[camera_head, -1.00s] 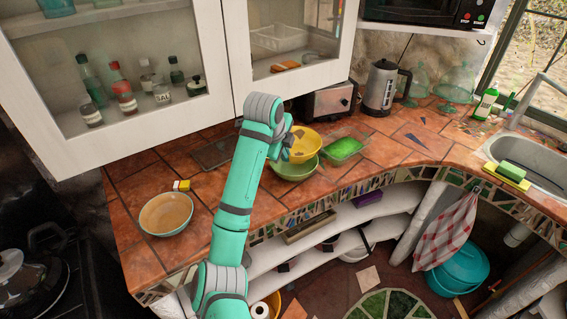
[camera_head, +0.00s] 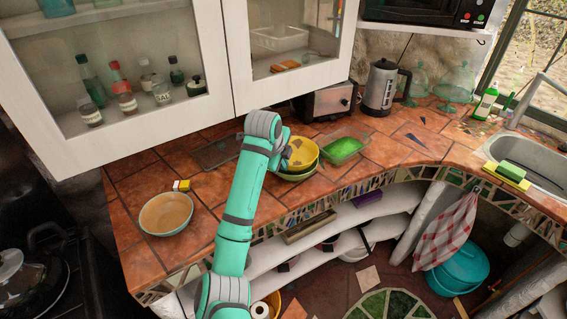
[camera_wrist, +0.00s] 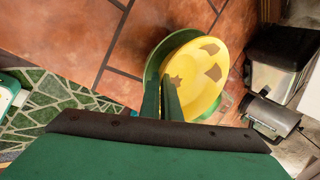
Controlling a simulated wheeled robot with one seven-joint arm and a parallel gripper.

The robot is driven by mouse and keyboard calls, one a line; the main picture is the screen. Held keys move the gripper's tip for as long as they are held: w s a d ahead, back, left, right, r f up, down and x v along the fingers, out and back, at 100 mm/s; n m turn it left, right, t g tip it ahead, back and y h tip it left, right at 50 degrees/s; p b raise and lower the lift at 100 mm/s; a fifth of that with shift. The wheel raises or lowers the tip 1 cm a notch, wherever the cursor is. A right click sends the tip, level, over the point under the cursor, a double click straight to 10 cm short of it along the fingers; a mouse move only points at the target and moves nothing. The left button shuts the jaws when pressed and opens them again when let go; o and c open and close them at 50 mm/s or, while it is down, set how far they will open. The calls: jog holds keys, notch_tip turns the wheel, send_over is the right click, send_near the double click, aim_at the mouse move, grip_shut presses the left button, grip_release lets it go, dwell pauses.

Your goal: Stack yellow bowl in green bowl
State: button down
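The yellow bowl (camera_head: 301,152) has brown patches inside and sits low over the green bowl (camera_head: 298,177), whose rim shows beneath it. In the wrist view the yellow bowl (camera_wrist: 200,75) lies over the green bowl (camera_wrist: 152,66), offset to the right, with a green crescent left of it. My gripper (camera_wrist: 162,82) has one finger inside the yellow rim and one outside, close together, pinching the rim. In the head view my arm hides the fingers. How fully the yellow bowl rests in the green one is hidden.
A clear green container (camera_head: 343,147) stands just right of the bowls. A toaster (camera_head: 327,102) and a kettle (camera_head: 381,87) stand behind. The cabinet (camera_head: 130,75) overhangs the counter.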

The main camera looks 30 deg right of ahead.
jog(key=shift+f, duration=0.3)
jog(key=c, duration=2)
grip_release()
jog(key=shift+r, duration=0.25)
jog(key=v, duration=1.2)
jog(key=shift+r, duration=0.35)
jog(key=shift+w, duration=0.1)
